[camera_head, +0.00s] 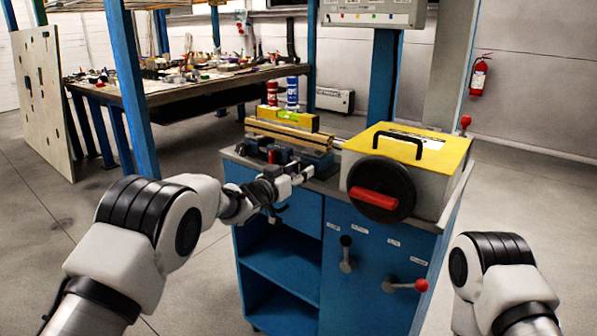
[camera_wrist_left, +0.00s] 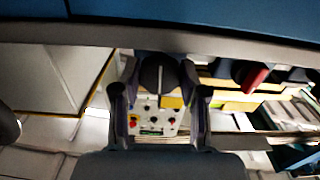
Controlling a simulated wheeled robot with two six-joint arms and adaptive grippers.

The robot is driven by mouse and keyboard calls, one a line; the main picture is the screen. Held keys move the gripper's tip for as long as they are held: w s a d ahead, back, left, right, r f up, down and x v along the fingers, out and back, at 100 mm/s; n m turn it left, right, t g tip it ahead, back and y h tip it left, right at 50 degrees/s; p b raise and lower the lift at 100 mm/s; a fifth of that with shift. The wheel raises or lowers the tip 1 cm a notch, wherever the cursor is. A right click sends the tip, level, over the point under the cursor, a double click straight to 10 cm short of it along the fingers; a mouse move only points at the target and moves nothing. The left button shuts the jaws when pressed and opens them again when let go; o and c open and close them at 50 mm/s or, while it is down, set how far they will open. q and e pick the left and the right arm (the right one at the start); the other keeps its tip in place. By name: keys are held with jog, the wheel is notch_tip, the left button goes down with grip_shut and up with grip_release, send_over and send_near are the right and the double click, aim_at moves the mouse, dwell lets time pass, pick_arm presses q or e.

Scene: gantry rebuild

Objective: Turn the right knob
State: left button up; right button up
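My left gripper (camera_head: 290,182) is at the front edge of the blue cabinet's top, below the vise-like fixture. In the left wrist view its two fingers (camera_wrist_left: 160,88) are spread. A round black knob (camera_wrist_left: 158,74) with a pale line shows between them, with slight gaps at its sides; I cannot tell whether they touch it. A second knob with a red grip (camera_wrist_left: 252,76) stands to the right in that view, which appears upside down. A red part (camera_head: 273,156) shows left of the gripper in the head view. My right gripper is out of view.
The blue cabinet (camera_head: 277,250) carries a grey box with a yellow lid (camera_head: 408,143) and a black handwheel (camera_head: 398,208). Black-tipped (camera_head: 346,252) and red-tipped (camera_head: 405,286) levers project from its front. A cluttered workbench (camera_head: 170,88) stands behind at left.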

pick_arm(q)
jog(key=shift+m+b, duration=0.4)
jog(key=shift+m, duration=1.8)
jog(key=o, duration=1.1)
jog(key=shift+o, duration=0.2)
jog(key=v, duration=1.2)
